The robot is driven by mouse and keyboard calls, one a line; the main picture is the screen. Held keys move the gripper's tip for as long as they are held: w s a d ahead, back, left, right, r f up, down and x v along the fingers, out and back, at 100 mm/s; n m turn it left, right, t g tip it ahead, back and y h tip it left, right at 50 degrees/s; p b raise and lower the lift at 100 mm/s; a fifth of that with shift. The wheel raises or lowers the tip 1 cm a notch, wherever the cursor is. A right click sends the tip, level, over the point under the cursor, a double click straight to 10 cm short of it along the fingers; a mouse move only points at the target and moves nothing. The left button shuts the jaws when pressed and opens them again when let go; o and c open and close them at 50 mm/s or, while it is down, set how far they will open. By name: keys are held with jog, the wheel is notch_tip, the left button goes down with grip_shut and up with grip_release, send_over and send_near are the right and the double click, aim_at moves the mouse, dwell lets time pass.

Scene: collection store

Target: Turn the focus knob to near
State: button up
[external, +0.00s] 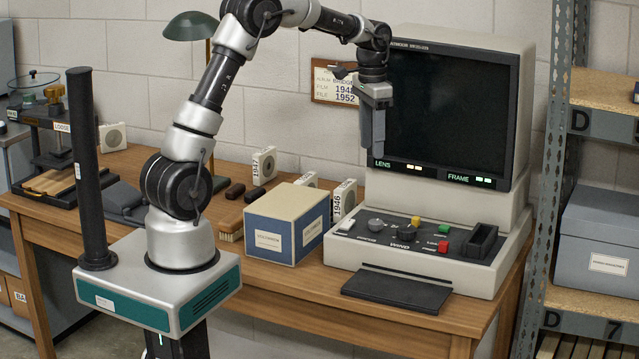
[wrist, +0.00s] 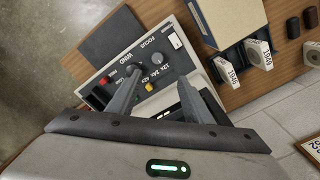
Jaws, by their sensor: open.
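The focus knob (external: 375,225) is a round grey knob at the left of the reader's control panel, by the small FOCUS label. My gripper (external: 372,146) points down in front of the screen's left edge, well above the panel and touching nothing. In the wrist view my gripper (wrist: 167,76) has its two fingers spread with nothing between them.
The screen (external: 450,110) rises behind. A blue-and-cream box (external: 285,225) stands left of the reader. A black pad (external: 397,291) lies in front.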

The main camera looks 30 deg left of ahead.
aim_at(376, 222)
jog(key=f, duration=0.6)
jog(key=f+b, duration=0.1)
jog(key=f, duration=0.5)
jog(key=d+f+b, duration=0.1)
jog(key=f, duration=0.6)
jog(key=shift+w+d, duration=0.1)
jog(key=shift+w, duration=0.25)
jog(key=c, duration=1.1)
